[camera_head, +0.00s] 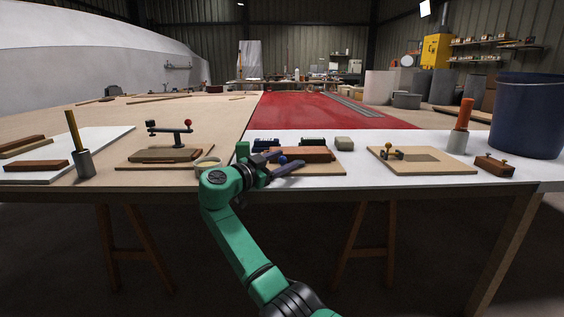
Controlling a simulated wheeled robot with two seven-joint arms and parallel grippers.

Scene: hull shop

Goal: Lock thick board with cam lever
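A thick red-brown board (312,154) lies on a light wooden base (335,170) at the table's front edge, centre. A small blue ball (282,159), apparently the cam lever's knob, shows in front of the board's left part. My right gripper (286,168) is right at this knob, its dark fingers pointing right along the board's front. Whether it touches or grips the knob cannot be made out. The lever's arm and pivot are mostly hidden by my green wrist. My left gripper is out of view.
Left of my wrist stand a clamp with a red knob (188,122) and a tape roll (207,163). At right are a brass-fitted base (425,160), a grey cup (457,142), a wooden plane (494,165) and a blue bin (527,115).

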